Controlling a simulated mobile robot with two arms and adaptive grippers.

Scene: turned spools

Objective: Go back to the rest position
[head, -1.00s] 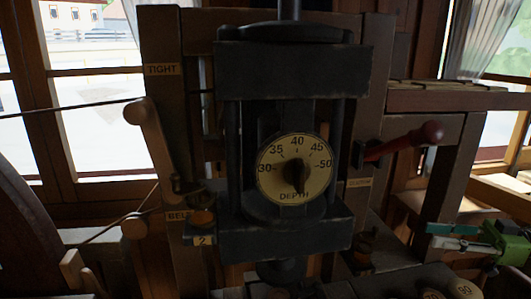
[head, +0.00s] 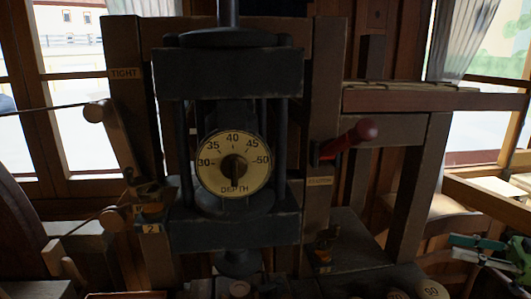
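My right gripper (head: 462,247), green with two slim fingers pointing left, is at the lower right edge of the head view. Its fingers look apart, with nothing seen between them. It is to the right of the dark machine and clear of its red-knobbed lever (head: 362,132). Part of its body is cut off by the picture edge.
The machine has a round DEPTH dial (head: 234,163) with its pointer downward. A wooden lever (head: 118,138) is at its left, near a TIGHT label. A wooden shelf (head: 440,100) extends right.

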